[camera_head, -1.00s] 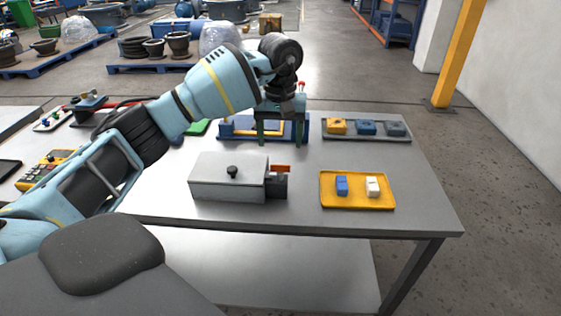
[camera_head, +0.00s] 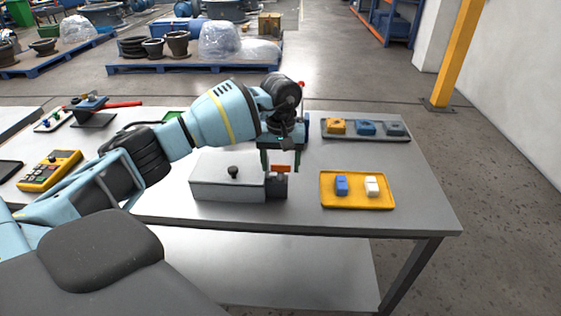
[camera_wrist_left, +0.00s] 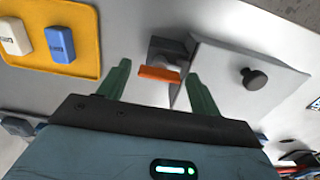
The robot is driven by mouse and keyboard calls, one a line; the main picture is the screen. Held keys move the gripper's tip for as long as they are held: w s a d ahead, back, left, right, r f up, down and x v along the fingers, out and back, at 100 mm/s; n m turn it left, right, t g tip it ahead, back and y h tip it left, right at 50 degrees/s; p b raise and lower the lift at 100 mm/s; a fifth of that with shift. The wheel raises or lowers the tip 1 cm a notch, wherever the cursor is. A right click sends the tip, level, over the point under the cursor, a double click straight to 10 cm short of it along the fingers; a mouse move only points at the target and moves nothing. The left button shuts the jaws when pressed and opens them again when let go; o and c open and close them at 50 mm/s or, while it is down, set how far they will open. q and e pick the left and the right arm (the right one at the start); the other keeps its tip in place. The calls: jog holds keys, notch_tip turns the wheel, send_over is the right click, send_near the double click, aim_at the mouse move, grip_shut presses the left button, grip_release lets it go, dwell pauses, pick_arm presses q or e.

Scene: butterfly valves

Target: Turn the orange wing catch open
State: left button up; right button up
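The orange wing catch (camera_head: 281,168) sits on the dark block (camera_head: 277,187) at the right end of a light grey box (camera_head: 228,186) with a black knob (camera_head: 233,172). My left gripper (camera_head: 281,171) is open above the box's right end, with one finger on each side of the catch in the head view. In the left wrist view, the catch (camera_wrist_left: 158,74) shows between the green fingertips of my left gripper (camera_wrist_left: 158,69), with a gap at each side. I cannot tell how far above it the fingers are. My right gripper is not in view.
A yellow tray (camera_head: 357,204) with a blue and a white block stands to the right. A grey tray (camera_head: 366,139) with several coloured pieces lies behind it. A yellow control box (camera_head: 50,170) is at the left. The table front is clear.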

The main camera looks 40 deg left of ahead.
pick_arm(q)
jog(key=c, duration=0.7)
jog(key=shift+c, duration=0.6)
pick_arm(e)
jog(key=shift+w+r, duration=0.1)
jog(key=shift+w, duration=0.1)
